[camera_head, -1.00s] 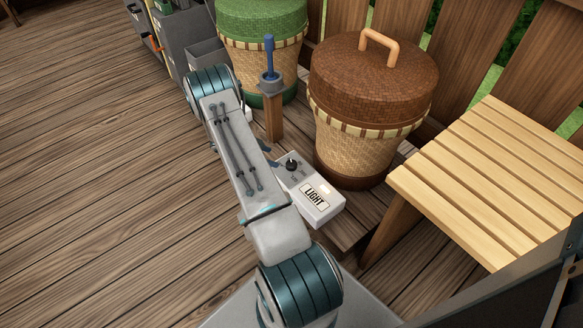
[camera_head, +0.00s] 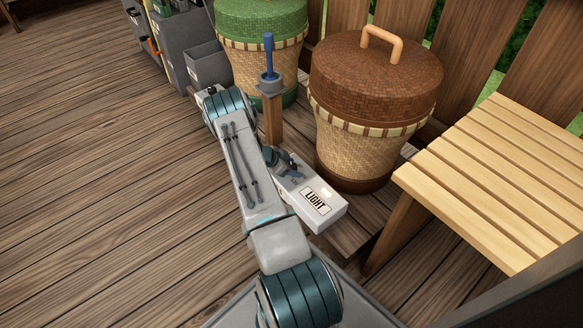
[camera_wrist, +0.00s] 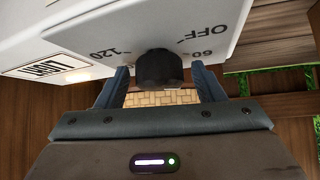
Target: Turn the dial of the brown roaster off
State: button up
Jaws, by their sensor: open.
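The brown roaster (camera_head: 362,150) is a woven basket-like drum with a brown lid and tan handle. A white control box (camera_head: 328,219) marked LIGHT stands in front of it. In the wrist view, the box (camera_wrist: 215,14) carries a black round dial (camera_wrist: 158,70) with the marks OFF, 60 and 120 around it. A warm glow shows beside the LIGHT label. My gripper (camera_head: 285,166) is at the box and hides the dial in the head view. In the wrist view my gripper (camera_wrist: 161,72) is open, one finger on each side of the dial, with gaps visible.
A green-lidded roaster (camera_head: 262,22) stands at the back left, with a post topped by a blue-handled tool (camera_head: 268,58) in front. A slatted wooden bench (camera_head: 500,180) is close on the right. The plank floor (camera_head: 100,180) on the left is clear.

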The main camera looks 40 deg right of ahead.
jog(key=c, duration=1)
jog(key=shift+o, duration=0.2)
jog(key=shift+r, duration=0.1)
jog(key=shift+n+t+h, duration=0.3)
jog(key=shift+n+t, duration=0.8)
jog(key=shift+n, duration=0.4)
jog(key=shift+f+n+t+b, duration=0.2)
jog(key=shift+n+t+b, duration=0.95)
jog(key=shift+n+t, duration=0.4)
jog(key=shift+r+n+t+y+b, duration=0.1)
jog(key=shift+n+t+y+b, duration=0.5)
jog(key=shift+n+t, duration=0.8)
jog(key=shift+n+t+y, duration=0.25)
jog(key=shift+n+y, duration=0.05)
jog(key=shift+n, duration=1.35)
